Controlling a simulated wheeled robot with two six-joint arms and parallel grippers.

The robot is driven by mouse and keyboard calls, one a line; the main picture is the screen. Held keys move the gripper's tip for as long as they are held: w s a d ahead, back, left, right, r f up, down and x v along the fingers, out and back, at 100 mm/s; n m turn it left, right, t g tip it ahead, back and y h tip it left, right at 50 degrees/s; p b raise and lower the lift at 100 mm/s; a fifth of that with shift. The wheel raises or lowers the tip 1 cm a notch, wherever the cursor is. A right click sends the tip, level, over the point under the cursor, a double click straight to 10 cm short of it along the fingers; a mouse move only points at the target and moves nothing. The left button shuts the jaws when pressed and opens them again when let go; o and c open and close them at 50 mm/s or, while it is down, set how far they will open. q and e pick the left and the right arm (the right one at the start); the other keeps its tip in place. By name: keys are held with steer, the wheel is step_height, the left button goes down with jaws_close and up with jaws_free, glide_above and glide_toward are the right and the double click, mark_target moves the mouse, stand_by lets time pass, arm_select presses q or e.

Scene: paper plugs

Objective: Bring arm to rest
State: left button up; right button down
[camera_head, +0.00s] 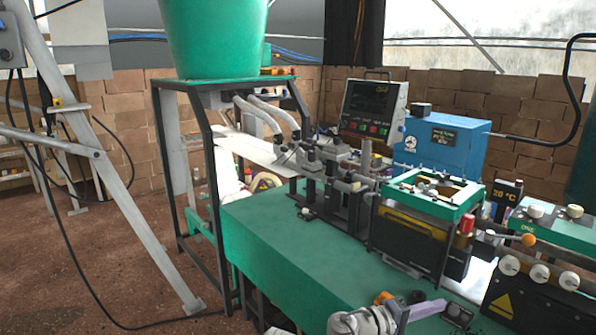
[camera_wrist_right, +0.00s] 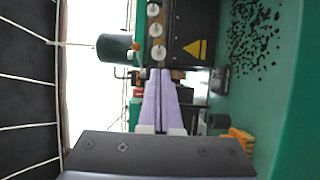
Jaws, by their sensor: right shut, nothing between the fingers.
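My right gripper (camera_head: 440,303) comes in at the bottom of the head view, with pale purple fingers pointing right, low over the green workbench (camera_head: 285,245). The right wrist view shows the same gripper (camera_wrist_right: 161,72) with its two long fingers side by side, shut and empty. Part of my right arm shows at the bottom edge of the head view. My left gripper is not in view.
A press unit with a green frame (camera_head: 433,190) stands beyond the right gripper. A black box with white knobs (camera_head: 540,290) is to its right. Dark granules (camera_wrist_right: 252,38) lie on the bench. A blue box (camera_head: 440,143) stands at the back.

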steer(key=s+a+f+g+y, duration=0.1)
steer(key=s+a+f+y, duration=0.1)
steer(key=a+f+y, duration=0.35)
steer(key=s+a+f+g+y, duration=0.1)
steer(key=a+f+y, duration=0.15)
steer(key=f, duration=0.65)
steer(key=s+a+f+g+y, duration=0.1)
steer(key=s+a+f+y, duration=0.15)
steer(key=a, duration=0.25)
steer(key=s+a+f+n+g+y, duration=0.1)
steer(key=s+a+f+y, duration=0.15)
steer(key=a, duration=0.35)
steer(key=s+a+f+g+y, duration=0.1)
steer(key=s+a+f+y, duration=0.15)
steer(key=a, duration=0.25)
step_height(320, 180, up, 13)
steer(key=p, duration=1.2)
steer(key=shift+w+f+y, duration=0.2)
steer(key=shift+w+y, duration=0.15)
steer(key=shift+d, duration=0.15)
